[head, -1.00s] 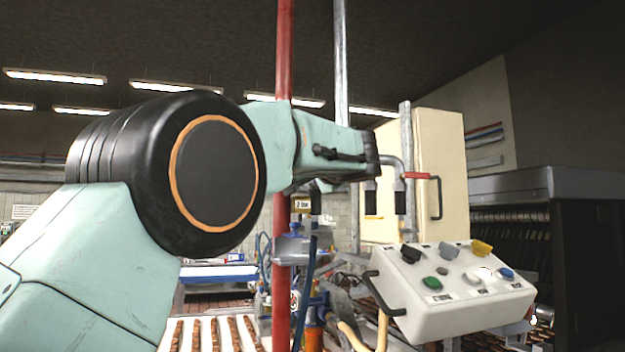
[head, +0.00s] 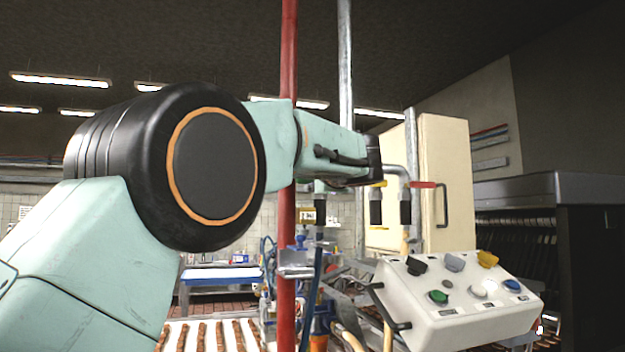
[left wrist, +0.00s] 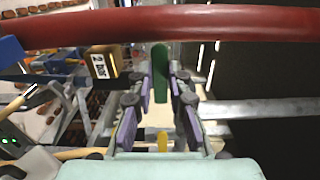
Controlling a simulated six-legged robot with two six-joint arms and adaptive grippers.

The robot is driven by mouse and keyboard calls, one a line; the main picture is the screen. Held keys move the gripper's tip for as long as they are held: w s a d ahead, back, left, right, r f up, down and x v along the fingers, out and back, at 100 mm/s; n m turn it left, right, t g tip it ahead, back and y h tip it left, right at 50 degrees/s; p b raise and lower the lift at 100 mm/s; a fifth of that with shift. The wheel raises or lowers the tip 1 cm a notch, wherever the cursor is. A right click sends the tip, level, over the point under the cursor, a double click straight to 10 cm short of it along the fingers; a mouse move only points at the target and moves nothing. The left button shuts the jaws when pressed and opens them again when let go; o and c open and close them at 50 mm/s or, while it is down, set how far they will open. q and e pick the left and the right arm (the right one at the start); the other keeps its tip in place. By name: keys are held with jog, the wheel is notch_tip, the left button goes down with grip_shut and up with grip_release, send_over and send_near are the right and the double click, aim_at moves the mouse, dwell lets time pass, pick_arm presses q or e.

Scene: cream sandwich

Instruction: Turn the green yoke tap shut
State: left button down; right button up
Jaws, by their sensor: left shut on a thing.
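The green tap handle (left wrist: 160,72) stands upright between the fingers of my left gripper (left wrist: 161,82) in the left wrist view. The fingers, with purple pads, are on either side of it and are shut on it. The body of the tap is mostly hidden. My right gripper does not show in either view.
A red pipe (head: 288,130) stands close beside my left arm and crosses the top of the wrist view (left wrist: 180,24). A "2 bar" box (left wrist: 101,63) is left of the fingers. A red lever (head: 423,185), a cream cabinet (head: 446,175) and a button panel (head: 440,320) stand to the right.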

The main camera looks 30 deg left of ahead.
pick_arm(q)
jog(key=c, duration=1.6)
grip_release()
jog(key=o, duration=0.3)
jog(key=shift+d, duration=0.2)
jog(key=shift+a, duration=0.1)
jog(key=v, duration=1.2)
